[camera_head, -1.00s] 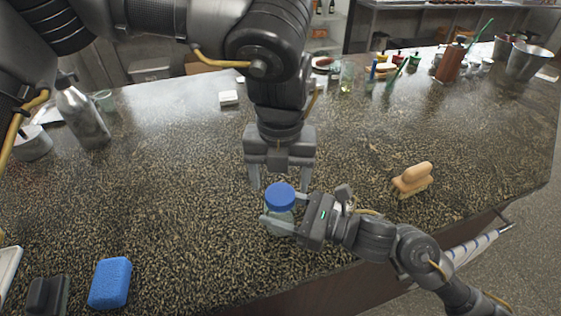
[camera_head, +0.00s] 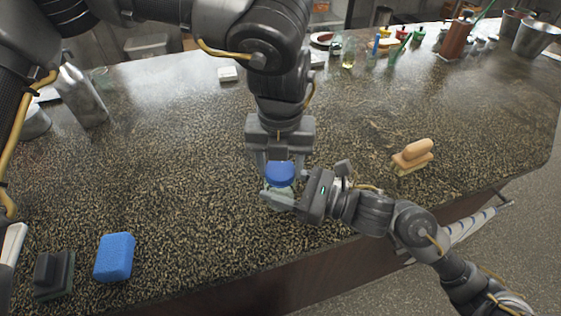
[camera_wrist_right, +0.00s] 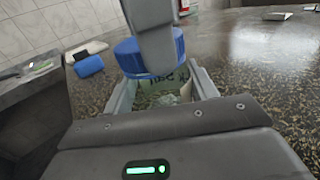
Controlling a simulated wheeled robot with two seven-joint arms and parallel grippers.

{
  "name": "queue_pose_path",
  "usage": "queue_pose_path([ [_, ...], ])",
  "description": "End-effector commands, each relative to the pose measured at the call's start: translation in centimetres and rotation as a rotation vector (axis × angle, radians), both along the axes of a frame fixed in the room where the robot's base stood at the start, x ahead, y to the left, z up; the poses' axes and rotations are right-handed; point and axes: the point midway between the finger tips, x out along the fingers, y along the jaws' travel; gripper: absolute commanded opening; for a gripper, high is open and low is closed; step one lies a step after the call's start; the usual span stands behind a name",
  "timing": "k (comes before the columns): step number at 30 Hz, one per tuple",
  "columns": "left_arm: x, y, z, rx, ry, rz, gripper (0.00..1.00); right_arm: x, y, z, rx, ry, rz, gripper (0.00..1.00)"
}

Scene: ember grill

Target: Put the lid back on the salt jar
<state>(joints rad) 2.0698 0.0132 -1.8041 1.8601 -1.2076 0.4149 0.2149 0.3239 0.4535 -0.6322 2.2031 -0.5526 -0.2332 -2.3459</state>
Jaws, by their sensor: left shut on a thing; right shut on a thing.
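The salt jar (camera_head: 284,189) is clear with a pale label and stands near the counter's front edge. The blue lid (camera_head: 280,173) sits at its mouth. In the right wrist view the lid (camera_wrist_right: 148,56) looks slightly tilted over the labelled jar (camera_wrist_right: 168,88); I cannot tell if it is seated. My left gripper (camera_head: 280,167) comes from above, shut on the lid's sides. My right gripper (camera_head: 279,197) is shut around the jar body from the right. Its fingers flank the jar in the wrist view, where a left finger hides part of the lid.
A blue sponge (camera_head: 115,257) and a dark-handled scrubber (camera_head: 52,272) lie at front left. A wooden-handled brush (camera_head: 412,156) lies to the right. A metal bottle (camera_head: 82,96) stands at back left. The counter (camera_head: 190,180) around the jar is mostly clear.

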Motion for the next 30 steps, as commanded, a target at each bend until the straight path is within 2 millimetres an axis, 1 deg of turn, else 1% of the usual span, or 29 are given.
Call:
queue_pose_path([
  [5,0.0,0.0,0.0,0.0,0.0,-0.005,0.25,0.0,0.0,0.0,0.0,0.0,0.0,0.0],
  [6,0.0,0.0,0.0,0.0,0.0,-0.005,0.56,0.0,0.0,0.0,0.0,0.0,0.0,0.0],
  [11,0.0,0.0,0.0,0.0,0.0,-0.005,0.77,0.0,0.0,0.0,0.0,0.0,0.0,0.0],
  [19,0.0,0.0,0.1,0.0,-0.001,-0.005,0.77,0.0,0.0,0.0,0.0,0.0,0.0,0.0],
  [22,0.1,0.0,0.6,0.0,-0.002,-0.005,0.77,0.0,0.0,0.0,0.0,0.0,0.0,0.0],
  [26,0.1,0.0,2.4,-0.001,-0.003,-0.004,0.77,0.0,0.0,0.0,0.0,0.0,0.0,0.0],
  [30,0.1,0.0,5.3,-0.002,-0.005,-0.003,0.77,0.0,0.0,0.0,0.0,0.0,0.0,0.0],
])
